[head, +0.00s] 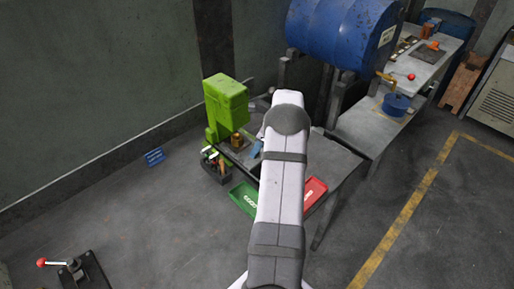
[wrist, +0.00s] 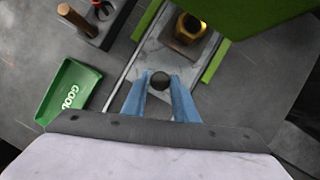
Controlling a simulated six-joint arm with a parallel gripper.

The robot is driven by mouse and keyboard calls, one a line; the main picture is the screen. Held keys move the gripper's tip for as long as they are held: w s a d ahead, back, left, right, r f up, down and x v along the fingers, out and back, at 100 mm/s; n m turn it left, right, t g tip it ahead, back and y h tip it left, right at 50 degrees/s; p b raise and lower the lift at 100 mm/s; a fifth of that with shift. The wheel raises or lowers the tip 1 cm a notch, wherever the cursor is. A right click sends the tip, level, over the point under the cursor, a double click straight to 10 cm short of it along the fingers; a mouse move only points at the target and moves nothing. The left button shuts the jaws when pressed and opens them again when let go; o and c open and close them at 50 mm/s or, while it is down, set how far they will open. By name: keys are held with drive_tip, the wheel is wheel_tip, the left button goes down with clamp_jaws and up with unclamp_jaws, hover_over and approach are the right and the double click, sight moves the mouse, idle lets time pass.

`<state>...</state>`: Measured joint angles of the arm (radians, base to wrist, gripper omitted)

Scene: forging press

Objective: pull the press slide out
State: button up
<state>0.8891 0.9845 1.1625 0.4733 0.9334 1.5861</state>
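The green press (head: 226,100) stands on the workbench by the wall, and its green body (wrist: 270,12) fills the top right of the wrist view. Its slide (wrist: 143,48) is a grey metal plate between green side rails. A brass hex piece (wrist: 188,28) sits on the slide, beneath the press head in the head view (head: 237,141). A dark round knob (wrist: 159,79) is at the slide's near end. My gripper (wrist: 159,76) has its blue fingertips on either side of the knob, very close to it. I cannot tell whether they press on it.
A green "GOOD" tray (wrist: 70,90) lies left of my gripper, and a red tray (head: 313,192) is right of my arm. A dark tool holder (wrist: 88,22) stands beside the press. A blue drum (head: 340,32) is behind.

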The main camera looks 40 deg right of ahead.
clamp_jaws()
drive_tip(key=s, duration=1.2)
drive_tip(key=shift+s, duration=0.4)
drive_tip(key=shift+w, duration=0.1)
drive_tip(key=o, duration=0.5)
unclamp_jaws()
drive_tip(key=shift+o, duration=0.2)
drive_tip(key=shift+r, duration=0.1)
drive_tip(key=b+v, duration=0.2)
drive_tip(key=v, duration=0.5)
